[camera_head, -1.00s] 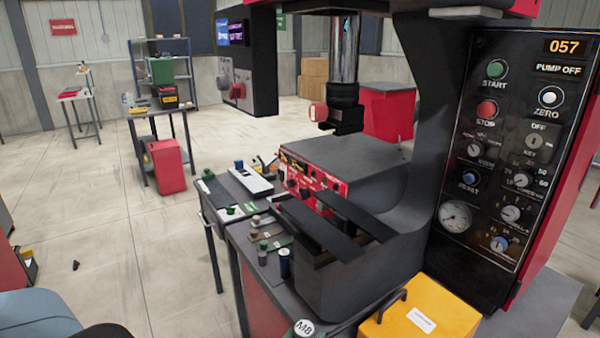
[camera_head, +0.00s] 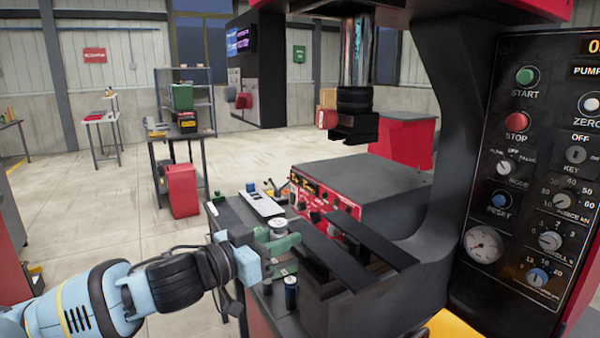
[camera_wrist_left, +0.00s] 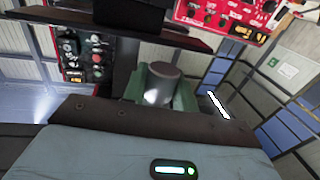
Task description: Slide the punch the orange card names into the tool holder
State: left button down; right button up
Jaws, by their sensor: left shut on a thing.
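My left gripper (camera_head: 277,242) has green fingers shut on a grey cylindrical punch (camera_head: 278,227) with a pale top, held upright above the side bench. In the left wrist view the grey punch (camera_wrist_left: 164,78) stands between the green fingers. The tool holder (camera_head: 354,128) is the black block under the press ram, with a red knob at its left. It is apart from the punch, higher and to the right. I cannot make out an orange card or any mark on the held punch. My right gripper is not in view.
The press table (camera_head: 385,180) and two dark rails (camera_head: 365,238) lie right of my left gripper. A white block (camera_head: 262,203) lies behind. The control panel (camera_head: 530,180) fills the right side.

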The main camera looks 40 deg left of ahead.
aim_at(286, 221)
pick_arm(q)
jog(key=shift+m+h, duration=0.4)
jog(key=shift+h, duration=0.1)
jog(key=r, duration=0.3)
jog(key=r+b, duration=0.1)
jog(key=r, duration=0.2)
jog(key=d+r, duration=0.1)
jog(key=r, duration=0.1)
jog(key=shift+w+r, duration=0.4)
notch_tip(286, 221, up, 7)
jog(key=s+d+b, duration=0.1)
jog(key=d, duration=0.2)
jog(key=shift+m+g+h, duration=0.3)
jog(key=shift+h, duration=0.1)
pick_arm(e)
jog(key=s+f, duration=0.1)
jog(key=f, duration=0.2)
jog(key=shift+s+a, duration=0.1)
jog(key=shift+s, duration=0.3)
pick_arm(q)
jog(key=shift+s+f, duration=0.1)
jog(key=shift+f, duration=0.05)
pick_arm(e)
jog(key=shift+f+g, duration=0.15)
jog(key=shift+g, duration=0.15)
